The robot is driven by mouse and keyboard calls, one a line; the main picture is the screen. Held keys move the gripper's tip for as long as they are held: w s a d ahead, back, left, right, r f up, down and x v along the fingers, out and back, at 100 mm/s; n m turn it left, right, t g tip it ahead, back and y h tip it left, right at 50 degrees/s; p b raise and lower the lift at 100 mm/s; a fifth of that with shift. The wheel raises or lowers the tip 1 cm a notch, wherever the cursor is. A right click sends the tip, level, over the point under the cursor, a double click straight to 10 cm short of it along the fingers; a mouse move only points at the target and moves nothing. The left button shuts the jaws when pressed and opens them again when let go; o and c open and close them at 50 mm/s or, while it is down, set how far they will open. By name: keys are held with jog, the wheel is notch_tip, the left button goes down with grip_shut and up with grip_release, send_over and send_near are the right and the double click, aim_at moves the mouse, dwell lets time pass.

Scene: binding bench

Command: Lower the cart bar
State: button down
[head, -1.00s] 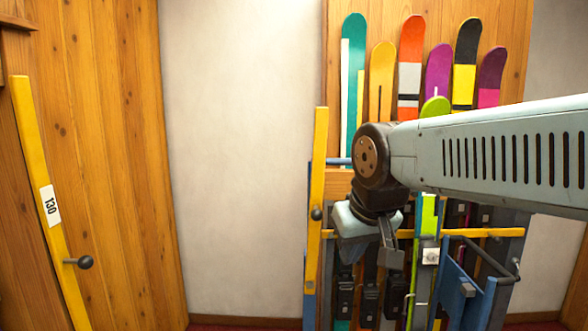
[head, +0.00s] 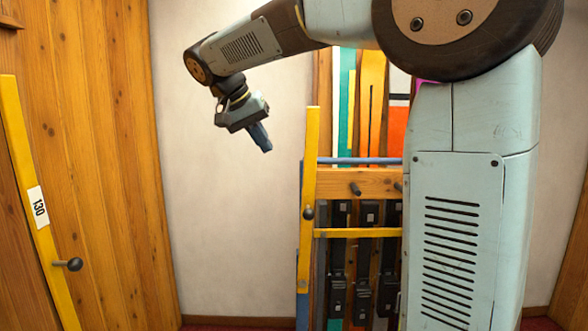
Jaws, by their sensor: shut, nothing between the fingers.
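The ski cart stands right of centre. A yellow upright bar (head: 310,160) with a dark knob runs along its left side, standing nearly vertical. A level yellow bar (head: 357,233) crosses the cart's front, its right part hidden behind my arm. I cannot tell which of these two is the cart bar. My gripper (head: 261,138) is shut and empty, pointing down in front of the pale wall. It is left of the upright bar's top and apart from it in the picture.
Another yellow bar (head: 28,195), labelled 130 and with a dark knob, leans along the wooden wall (head: 110,150) at left. Skis (head: 371,100) stand in the cart. My arm hides the cart's right side. The pale wall (head: 235,230) between is clear.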

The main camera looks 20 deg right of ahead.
jog(key=shift+w+a+r, duration=0.2)
jog(key=shift+w+a, duration=0.1)
jog(key=shift+w, duration=0.2)
jog(key=shift+w+a+r, duration=0.15)
jog(key=shift+w+a, duration=0.15)
jog(key=shift+w, duration=0.15)
jog(key=d+f, duration=0.8)
jog(key=d, duration=0.1)
jog(key=shift+w+d+f, duration=0.15)
jog(key=shift+w+d, duration=0.1)
jog(key=shift+w, duration=0.15)
